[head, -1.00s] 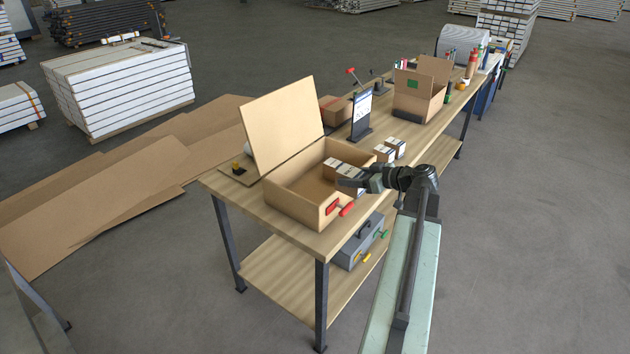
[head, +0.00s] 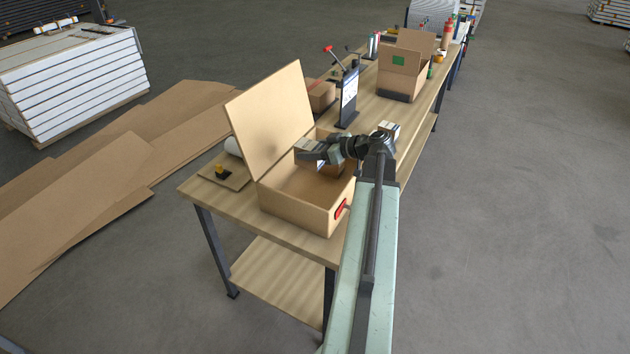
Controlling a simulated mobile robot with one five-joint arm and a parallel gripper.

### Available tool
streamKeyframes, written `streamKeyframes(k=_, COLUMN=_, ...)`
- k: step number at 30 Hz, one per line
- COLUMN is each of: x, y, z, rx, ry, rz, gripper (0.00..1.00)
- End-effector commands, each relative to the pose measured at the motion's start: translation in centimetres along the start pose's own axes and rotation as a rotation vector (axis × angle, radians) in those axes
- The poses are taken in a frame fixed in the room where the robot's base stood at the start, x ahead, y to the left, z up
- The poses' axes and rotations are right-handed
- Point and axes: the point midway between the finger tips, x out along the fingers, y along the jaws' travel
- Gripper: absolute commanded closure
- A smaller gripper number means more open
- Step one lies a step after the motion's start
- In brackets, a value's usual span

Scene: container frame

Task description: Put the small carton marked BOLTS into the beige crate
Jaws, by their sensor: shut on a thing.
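The beige crate (head: 290,213) stands on the near end of the workbench, with its lid (head: 270,112) raised on the left. My gripper (head: 308,152) is over the crate's far part and is shut on a small brown carton (head: 325,167). The gripper and wrist hide much of the carton, and its marking is too small to read. I cannot tell whether it touches the crate's wall or floor. The near part of the crate's inside looks empty.
Other small cartons (head: 388,129) stand behind my wrist. A dark sign stand (head: 348,100) and an open cardboard box (head: 402,78) stand farther along the bench (head: 405,120). A small board with a yellow-black object (head: 222,172) lies left of the crate.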

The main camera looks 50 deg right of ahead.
Motion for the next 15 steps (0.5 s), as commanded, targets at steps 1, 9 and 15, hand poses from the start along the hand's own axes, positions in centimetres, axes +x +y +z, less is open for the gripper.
streamKeyframes(k=1, x=0.7, y=0.0, z=1.7, rx=0.0, ry=0.001, rz=0.0, gripper=1.0)
streamKeyframes(k=9, x=2.2, y=0.0, z=5.3, rx=0.001, ry=0.001, rz=0.001, gripper=1.0)
streamKeyframes(k=15, x=2.5, y=0.1, z=6.4, rx=0.001, ry=0.001, rz=0.001, gripper=1.0)
